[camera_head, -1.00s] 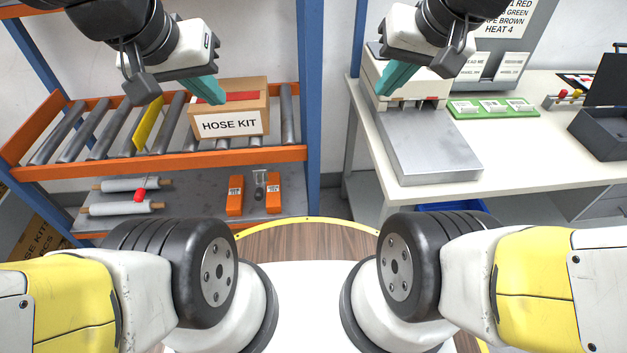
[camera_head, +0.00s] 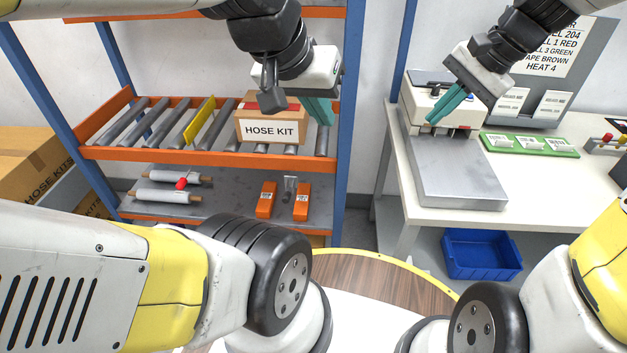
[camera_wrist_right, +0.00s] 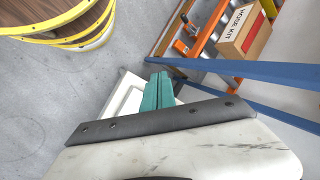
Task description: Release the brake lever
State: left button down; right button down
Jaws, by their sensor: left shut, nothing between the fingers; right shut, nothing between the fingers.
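A red knob (camera_head: 182,183) shows below the conveyor's orange front rail, in front of the white rolls; it may be the brake lever's end, but I cannot be sure.
The roller conveyor (camera_head: 118,130) carries a yellow bar (camera_head: 200,121) and the box. Orange tools (camera_head: 266,199) and white rolls lie on the lower shelf. A blue post (camera_head: 352,120) separates the shelf from the bench with its metal plate (camera_head: 455,180). A blue bin (camera_head: 482,254) is below.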

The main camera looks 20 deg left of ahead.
aim_at(287, 194)
jog(key=w+a+f+m+g+y, duration=0.2)
jog(key=w+a+f+m, duration=0.1)
jog(key=w+a+f, duration=0.3)
jog(key=w+a+f+m+g+y, duration=0.1)
jog(key=w+a+f+m+g, duration=0.2)
jog(key=f, duration=0.6)
jog(key=w+a+f+m+y, duration=0.1)
jog(key=a+f+m, duration=0.2)
jog(key=f, duration=0.5)
jog(key=w+a+f+m+g+y, duration=0.1)
jog(key=a+f+m+y, duration=0.1)
jog(key=a+f, duration=0.4)
notch_tip(287, 194, down, 4)
jog(key=shift+w+r+m, duration=0.2)
jog(key=shift+w+m, duration=0.15)
jog(key=shift+m, duration=0.15)
jog(key=x, duration=2)
jog(key=shift+s+a+r, duration=0.15)
jog(key=shift+s+r, duration=0.1)
jog(key=shift+r, duration=0.1)
